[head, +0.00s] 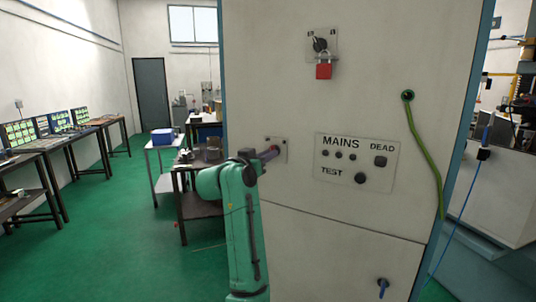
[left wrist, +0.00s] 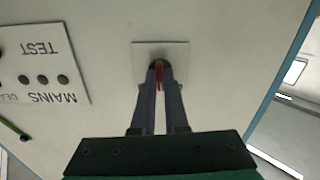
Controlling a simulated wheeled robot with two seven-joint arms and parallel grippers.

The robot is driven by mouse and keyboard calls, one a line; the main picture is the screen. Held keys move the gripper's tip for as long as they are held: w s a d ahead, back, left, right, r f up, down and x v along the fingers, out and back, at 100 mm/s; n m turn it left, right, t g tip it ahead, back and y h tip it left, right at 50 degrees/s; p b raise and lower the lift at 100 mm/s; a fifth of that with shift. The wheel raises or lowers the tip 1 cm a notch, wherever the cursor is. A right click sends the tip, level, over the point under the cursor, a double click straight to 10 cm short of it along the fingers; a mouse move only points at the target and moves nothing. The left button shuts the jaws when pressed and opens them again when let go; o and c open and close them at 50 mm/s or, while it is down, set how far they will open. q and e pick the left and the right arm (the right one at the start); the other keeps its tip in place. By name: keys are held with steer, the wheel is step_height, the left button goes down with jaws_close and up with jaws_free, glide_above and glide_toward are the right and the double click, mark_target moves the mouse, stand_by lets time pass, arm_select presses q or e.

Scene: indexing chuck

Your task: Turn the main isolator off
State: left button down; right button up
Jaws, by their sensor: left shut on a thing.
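A light square plate (head: 283,143) with a red handle sits on the front of the grey cabinet, left of the MAINS panel. My left gripper (head: 270,153) reaches this plate and mostly covers it in the head view. In the left wrist view, the fingers (left wrist: 160,72) are shut on the red handle (left wrist: 160,84), in front of the plate (left wrist: 181,53). The handle's exact angle is hard to tell. Higher on the cabinet is a dark rotary switch (head: 320,44) with a red padlock (head: 323,71) hanging at it. My right gripper is not in view.
The MAINS panel (head: 355,160) has several dark buttons and the words TEST and DEAD. A green cable (head: 421,150) runs down the cabinet's right side. A dark-topped table (head: 190,163) stands left of the cabinet. Green floor is open at the left.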

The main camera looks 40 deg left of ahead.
arm_select(q)
steer(key=n, duration=0.2)
steer(key=n+p, duration=0.1)
steer(key=n, duration=0.1)
steer(key=shift+f+n, duration=0.2)
steer(key=shift+n, duration=0.2)
stand_by(0.4)
steer(key=c, duration=0.9)
jaws_free()
steer(key=shift+c, duration=0.2)
steer(key=shift+r, duration=0.1)
steer(key=s+d+b, duration=0.2)
steer(key=s+b, duration=0.2)
steer(key=s, duration=1)
steer(key=shift+s+d+b, duration=0.15)
steer(key=shift+d+b, duration=0.15)
steer(key=shift+d, duration=0.05)
